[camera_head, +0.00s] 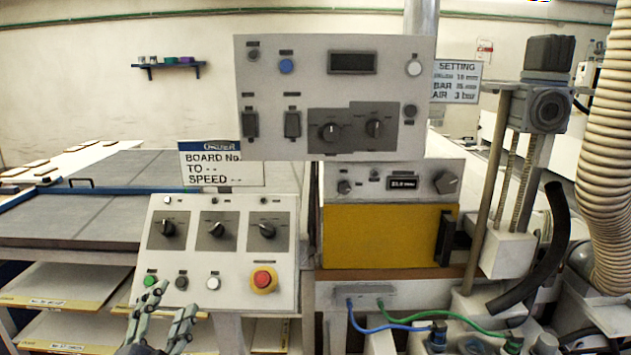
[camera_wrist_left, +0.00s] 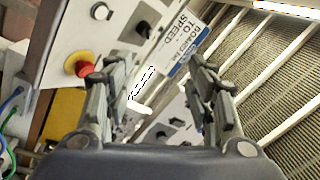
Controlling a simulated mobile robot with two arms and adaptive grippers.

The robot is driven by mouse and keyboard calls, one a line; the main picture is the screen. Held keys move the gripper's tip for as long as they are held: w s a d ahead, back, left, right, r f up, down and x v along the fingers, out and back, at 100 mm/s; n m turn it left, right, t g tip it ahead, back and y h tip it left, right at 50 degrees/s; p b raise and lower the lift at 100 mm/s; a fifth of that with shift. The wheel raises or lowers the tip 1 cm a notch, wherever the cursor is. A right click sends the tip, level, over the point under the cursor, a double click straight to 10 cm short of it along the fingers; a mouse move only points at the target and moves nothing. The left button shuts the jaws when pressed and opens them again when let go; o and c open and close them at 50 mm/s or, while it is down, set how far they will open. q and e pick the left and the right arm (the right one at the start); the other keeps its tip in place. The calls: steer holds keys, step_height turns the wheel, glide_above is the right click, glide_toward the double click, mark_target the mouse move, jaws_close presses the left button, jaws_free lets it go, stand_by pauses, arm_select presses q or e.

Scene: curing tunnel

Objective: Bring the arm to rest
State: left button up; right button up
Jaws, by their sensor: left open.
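My left gripper (camera_head: 167,314) comes in from the lower left in the head view. Its fingers are open and empty, in front of the lower left part of the sloped control panel (camera_head: 222,250), near the green button (camera_head: 151,281). I cannot tell whether a fingertip touches the panel. In the left wrist view the two fingers of the left gripper (camera_wrist_left: 160,92) stand wide apart with nothing between them. The panel's red emergency button (camera_wrist_left: 80,65) shows to the left of the fingers. My right gripper shows in neither view.
An upper control box (camera_head: 335,143) with a display stands above a yellow cabinet (camera_head: 385,236). A signboard (camera_head: 221,163) stands behind the sloped panel. Blue and green cables (camera_head: 390,327), a black hose (camera_head: 540,262) and a ribbed duct (camera_head: 606,160) fill the right. Grey tables (camera_head: 70,214) lie left.

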arm_select(q)
steer(key=s+a+f+n+g+y, duration=0.1)
steer(key=s+f+n+g, duration=0.2)
steer(key=f, duration=0.3)
steer(key=s+a+f+n+g+y, duration=0.1)
steer(key=s+f+n+g, duration=0.1)
steer(key=f, duration=0.4)
steer(key=s+d+f+n+g+h, duration=0.1)
steer(key=s+d+f+g, duration=0.1)
steer(key=s+f+g, duration=0.35)
steer(key=s+d+f+n+g+h, duration=0.1)
steer(key=s+d+f+n+g, duration=0.15)
steer(key=s+f, duration=0.5)
steer(key=s+d+f+n+g+h, duration=0.1)
steer(key=s+d+f+g, duration=0.2)
steer(key=s, duration=0.6)
step_height(320, 180, down, 27)
steer(key=s+g, duration=0.2)
steer(key=s+a+f, duration=0.1)
steer(key=s+f, duration=0.7)
steer(key=s+a+f, duration=0.2)
steer(key=s+f, duration=0.6)
steer(key=s, duration=0.1)
steer(key=shift+a+f+m+g, duration=0.25)
steer(key=shift+f+m+g, duration=0.05)
steer(key=shift+m+g, duration=0.1)
